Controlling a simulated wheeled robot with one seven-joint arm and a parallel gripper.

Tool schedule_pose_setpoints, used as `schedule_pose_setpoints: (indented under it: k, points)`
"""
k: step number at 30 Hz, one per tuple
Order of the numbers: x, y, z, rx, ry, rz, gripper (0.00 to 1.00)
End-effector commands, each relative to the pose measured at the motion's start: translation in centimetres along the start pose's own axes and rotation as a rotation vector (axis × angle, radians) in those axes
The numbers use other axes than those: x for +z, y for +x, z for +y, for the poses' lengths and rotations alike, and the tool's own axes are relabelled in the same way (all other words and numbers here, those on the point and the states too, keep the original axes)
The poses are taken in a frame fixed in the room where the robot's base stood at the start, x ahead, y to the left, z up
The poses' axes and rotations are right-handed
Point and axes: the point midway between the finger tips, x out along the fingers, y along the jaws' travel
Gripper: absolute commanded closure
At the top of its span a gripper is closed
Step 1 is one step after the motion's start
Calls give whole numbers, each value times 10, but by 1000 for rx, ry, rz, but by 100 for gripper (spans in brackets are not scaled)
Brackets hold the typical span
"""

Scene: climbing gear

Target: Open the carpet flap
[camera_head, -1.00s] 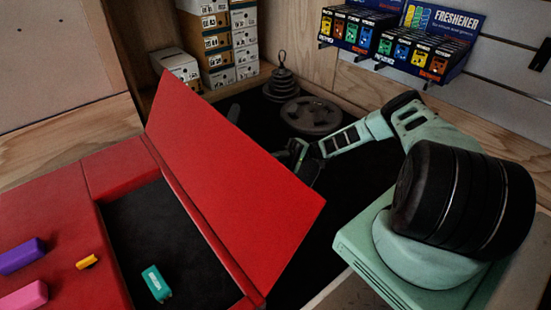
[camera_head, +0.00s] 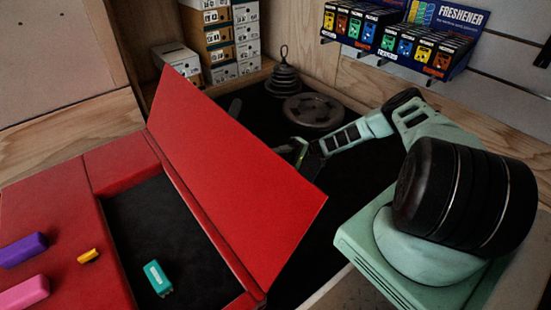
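The carpet flap is a flat red panel (camera_head: 230,175) that stands raised and tilted along the right edge of a dark recess (camera_head: 170,235) in a red padded surface (camera_head: 60,215). The recess is open to view, and a teal block (camera_head: 157,279) lies in it. My gripper (camera_head: 300,152) is at the far side of the panel, near its upper right edge. The panel hides part of the gripper. I cannot tell whether its fingers are open or shut, or whether they touch the panel.
Purple (camera_head: 23,250), pink (camera_head: 25,293) and yellow (camera_head: 88,256) blocks lie on the red surface. Behind, a dark weight plate (camera_head: 313,112) and stacked weights (camera_head: 284,78) sit on dark floor. Boxes (camera_head: 212,45) stand at the back; a freshener display (camera_head: 400,40) hangs on the wall.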

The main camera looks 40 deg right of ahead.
Motion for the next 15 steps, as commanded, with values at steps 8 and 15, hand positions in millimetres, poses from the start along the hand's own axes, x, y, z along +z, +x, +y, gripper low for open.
schedule_pose_setpoints:
  k: [8, 15]
  points:
    - [1, -1, 2, 2, 2, -3, 68]
    - [0, -28, 0, 3, 0, 1, 68]
